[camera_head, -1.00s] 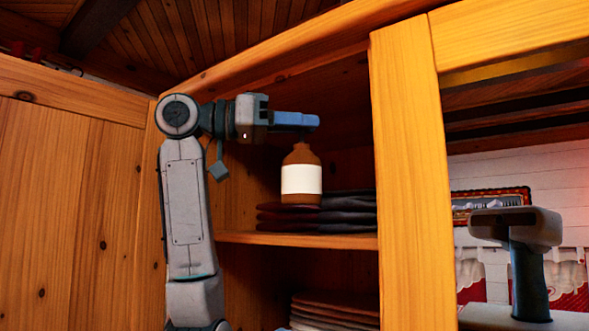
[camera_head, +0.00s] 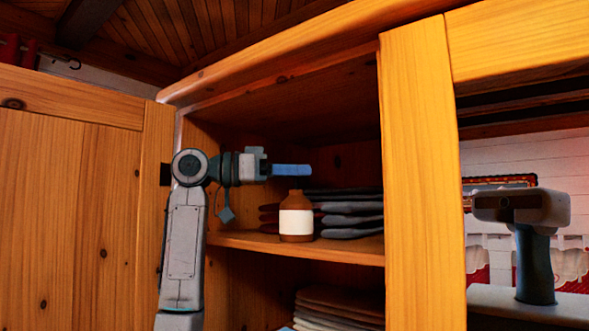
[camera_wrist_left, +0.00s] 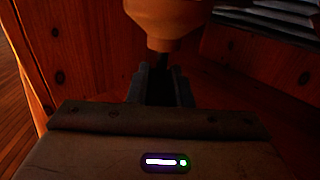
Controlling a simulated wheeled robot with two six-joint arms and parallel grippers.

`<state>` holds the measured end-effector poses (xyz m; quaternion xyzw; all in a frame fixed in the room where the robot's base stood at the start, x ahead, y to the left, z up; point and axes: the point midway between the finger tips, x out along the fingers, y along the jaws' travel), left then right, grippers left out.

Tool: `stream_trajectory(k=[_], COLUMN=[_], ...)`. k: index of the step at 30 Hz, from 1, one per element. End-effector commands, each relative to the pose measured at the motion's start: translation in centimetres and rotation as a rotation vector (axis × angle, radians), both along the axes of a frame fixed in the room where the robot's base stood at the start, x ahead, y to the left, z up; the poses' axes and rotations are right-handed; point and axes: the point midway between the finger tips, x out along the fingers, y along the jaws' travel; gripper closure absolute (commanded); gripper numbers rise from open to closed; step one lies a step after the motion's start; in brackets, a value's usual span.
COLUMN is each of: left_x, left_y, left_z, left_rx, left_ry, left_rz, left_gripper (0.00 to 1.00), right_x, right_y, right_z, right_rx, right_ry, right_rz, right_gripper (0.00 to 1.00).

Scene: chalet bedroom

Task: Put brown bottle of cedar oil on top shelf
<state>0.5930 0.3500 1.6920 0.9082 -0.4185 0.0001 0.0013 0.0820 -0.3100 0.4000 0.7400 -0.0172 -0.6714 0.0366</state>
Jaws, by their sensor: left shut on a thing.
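The brown bottle (camera_head: 296,219) with a white label hangs or stands upright just below my left gripper (camera_head: 292,170), over the front of the upper shelf (camera_head: 330,248). Its base is at or very near the shelf board; I cannot tell if it touches. The left gripper is shut on its neck. In the left wrist view the bottle (camera_wrist_left: 165,18) shows at the top, its narrow neck at the fingers (camera_wrist_left: 162,85). My right gripper is not in view.
Folded dark cloths (camera_head: 350,213) lie on the same shelf, right of and behind the bottle. More folded cloths (camera_head: 340,308) lie on the shelf below. A wooden upright (camera_head: 420,180) bounds the right side; an open door (camera_head: 75,200) is at left.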

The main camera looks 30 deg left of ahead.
Motion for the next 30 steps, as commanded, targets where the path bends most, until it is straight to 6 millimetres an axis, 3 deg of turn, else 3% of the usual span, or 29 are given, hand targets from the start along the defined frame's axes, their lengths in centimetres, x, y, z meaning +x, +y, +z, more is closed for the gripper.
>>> stream_trajectory(k=[9,10,12,13,23,30], left_x=[0.0,0.0,0.0,0.0,0.0,-2.6], left_y=[0.0,0.0,0.0,0.0,0.0,3.1], left_z=[-0.4,-0.3,-0.3,-0.3,0.2,-0.3], left_rx=[0.0,0.0,0.0,0.001,0.0,0.0], left_ry=[0.0,0.0,0.0,0.001,0.0,-0.001], left_rz=[0.0,0.0,0.0,0.0,0.0,0.004], left_gripper=[1.0,0.75,0.61,0.59,0.59,0.59], right_x=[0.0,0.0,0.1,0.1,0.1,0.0], right_y=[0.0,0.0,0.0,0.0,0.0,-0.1], right_z=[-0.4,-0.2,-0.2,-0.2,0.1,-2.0], right_rx=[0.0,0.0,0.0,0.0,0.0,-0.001], right_ry=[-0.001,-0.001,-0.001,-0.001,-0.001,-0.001], right_rz=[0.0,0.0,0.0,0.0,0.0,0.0], right_gripper=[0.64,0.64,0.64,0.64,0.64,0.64])
